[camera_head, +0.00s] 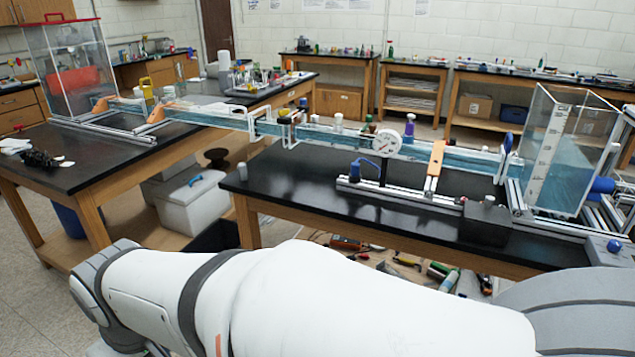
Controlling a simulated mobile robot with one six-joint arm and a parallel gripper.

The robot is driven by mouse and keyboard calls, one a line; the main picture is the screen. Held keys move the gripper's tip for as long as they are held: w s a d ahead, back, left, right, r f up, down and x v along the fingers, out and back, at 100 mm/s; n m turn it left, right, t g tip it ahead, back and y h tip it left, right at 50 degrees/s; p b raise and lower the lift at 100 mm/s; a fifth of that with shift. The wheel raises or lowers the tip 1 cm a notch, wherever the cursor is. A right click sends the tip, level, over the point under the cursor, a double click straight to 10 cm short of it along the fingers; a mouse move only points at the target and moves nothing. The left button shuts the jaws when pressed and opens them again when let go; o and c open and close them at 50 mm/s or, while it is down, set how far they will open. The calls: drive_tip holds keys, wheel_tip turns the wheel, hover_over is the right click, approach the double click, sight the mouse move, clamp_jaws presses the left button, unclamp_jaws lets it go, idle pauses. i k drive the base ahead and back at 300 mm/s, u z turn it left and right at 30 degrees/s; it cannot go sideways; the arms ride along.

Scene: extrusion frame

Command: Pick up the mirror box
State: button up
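I cannot tell for certain which thing is the mirror box. A small dark box (486,222) with a little knob on top sits near the front right of the near black table (330,205). A large clear tank (566,150) with a scale on its wall stands at the right end of a long water channel (465,162). Another clear box (75,68) with a red rim stands at the far left end. My white and grey arm crosses the bottom of the view. My gripper is not in view.
A metal rail with a blue clamp (366,167) and a round dial gauge (387,143) stand along the near table. An orange bar (435,160) crosses the channel. Tools lie on the floor below. The near table's left front is mostly clear.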

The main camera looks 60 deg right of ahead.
sight(493, 235)
drive_tip(key=z, duration=3)
drive_tip(key=i, duration=1.2)
drive_tip(key=u, duration=0.15)
